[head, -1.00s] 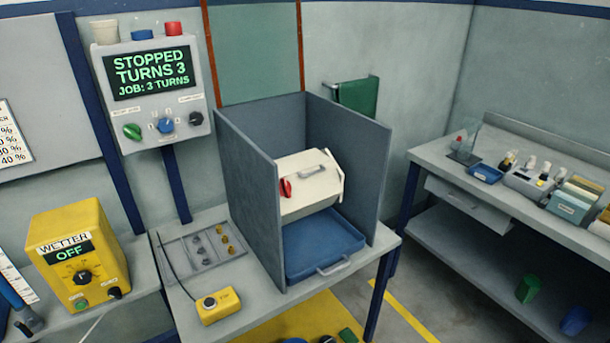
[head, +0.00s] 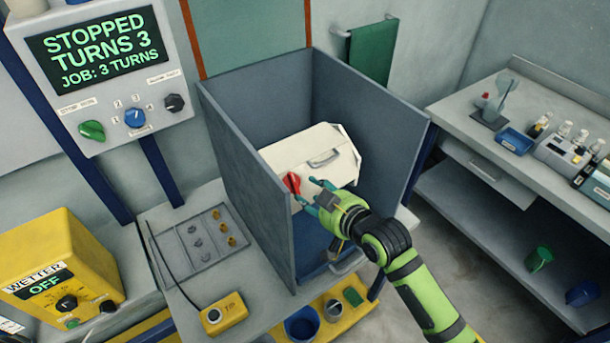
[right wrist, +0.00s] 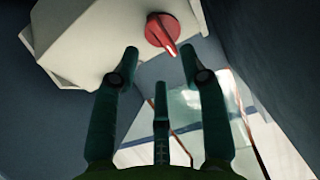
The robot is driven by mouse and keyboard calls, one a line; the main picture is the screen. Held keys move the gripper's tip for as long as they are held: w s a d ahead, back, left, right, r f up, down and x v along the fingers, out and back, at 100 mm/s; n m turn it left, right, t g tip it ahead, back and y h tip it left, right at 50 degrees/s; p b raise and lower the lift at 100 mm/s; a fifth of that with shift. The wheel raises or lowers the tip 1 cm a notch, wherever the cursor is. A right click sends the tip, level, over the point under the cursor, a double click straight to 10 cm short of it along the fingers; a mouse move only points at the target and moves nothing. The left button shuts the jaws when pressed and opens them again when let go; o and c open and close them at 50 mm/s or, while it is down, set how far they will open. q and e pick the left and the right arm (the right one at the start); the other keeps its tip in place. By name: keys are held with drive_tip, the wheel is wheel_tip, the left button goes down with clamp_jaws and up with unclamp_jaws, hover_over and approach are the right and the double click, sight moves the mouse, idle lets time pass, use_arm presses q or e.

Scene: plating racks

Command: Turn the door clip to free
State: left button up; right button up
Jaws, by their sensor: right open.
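The red door clip (head: 291,184) sits on the front left of the white barrel (head: 325,150), inside the grey-blue booth. My right gripper (head: 312,189) is open beside the clip, on its right in the head view. In the right wrist view the clip (right wrist: 162,31) lies just ahead of and between the open fingertips (right wrist: 160,62), its pale-marked pointer toward the lower right. I see no finger closed on it. The barrel (right wrist: 85,40) fills the upper left of that view. The left gripper is not in view.
The booth's side walls (head: 240,185) stand close on both sides of the barrel. A blue tray (head: 310,250) lies below it, partly hidden by my arm. A yellow pendant (head: 224,313) and a parts tray (head: 195,238) are on the bench. The control panel (head: 100,75) reads STOPPED, TURNS 3.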

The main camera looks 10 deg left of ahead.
sight(300, 193)
drive_tip(key=p+x, duration=0.1)
drive_tip(key=x, duration=0.2)
drive_tip(key=shift+a+r, duration=0.1)
drive_tip(key=shift+a, duration=0.15)
drive_tip(key=shift+x, duration=1.25)
drive_tip(key=shift+d, duration=0.1)
clamp_jaws()
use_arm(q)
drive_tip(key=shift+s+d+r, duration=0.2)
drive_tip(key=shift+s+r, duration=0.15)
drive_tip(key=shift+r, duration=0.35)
